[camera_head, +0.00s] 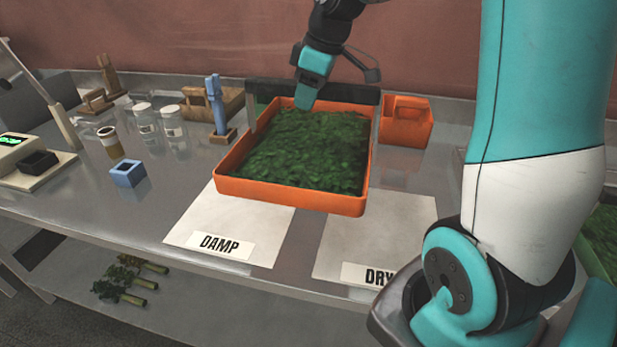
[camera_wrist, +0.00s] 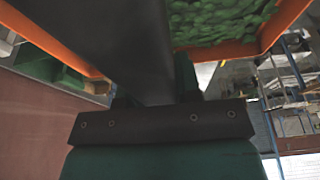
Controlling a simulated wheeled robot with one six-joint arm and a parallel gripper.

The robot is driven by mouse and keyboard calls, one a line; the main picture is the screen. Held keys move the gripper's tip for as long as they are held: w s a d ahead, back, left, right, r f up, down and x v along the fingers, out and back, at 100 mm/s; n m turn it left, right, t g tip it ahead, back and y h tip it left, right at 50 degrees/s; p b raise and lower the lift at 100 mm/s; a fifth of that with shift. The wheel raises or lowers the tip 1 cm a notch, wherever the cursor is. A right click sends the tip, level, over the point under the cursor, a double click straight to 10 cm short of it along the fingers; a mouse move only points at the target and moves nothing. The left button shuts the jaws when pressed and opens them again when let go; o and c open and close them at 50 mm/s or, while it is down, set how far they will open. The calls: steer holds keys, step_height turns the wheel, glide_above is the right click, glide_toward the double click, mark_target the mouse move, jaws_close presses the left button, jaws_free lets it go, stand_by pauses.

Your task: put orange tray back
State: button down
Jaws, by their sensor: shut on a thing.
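The orange tray (camera_head: 290,195) is full of green leafy material (camera_head: 312,150). In the head view it is in the middle, above the table and over the DAMP and DRY sheets, held off the surface as far as I can tell. A dark bar runs along its back edge. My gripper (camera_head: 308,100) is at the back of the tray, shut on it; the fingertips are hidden. In the wrist view the tray's orange rim (camera_wrist: 284,22) and green contents (camera_wrist: 215,20) show at the top, close to the gripper. The DAMP sheet (camera_head: 190,225) and DRY sheet (camera_head: 340,245) lie side by side.
An orange box (camera_head: 405,122) stands behind the tray at right. Green bundles (camera_head: 128,278) lie on the lower shelf.

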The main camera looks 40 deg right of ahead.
mark_target(308, 162)
step_height(308, 162, down, 16)
steer(key=shift+r+p, duration=0.15)
steer(key=shift+p, duration=0.45)
steer(key=c, duration=0.8)
jaws_free()
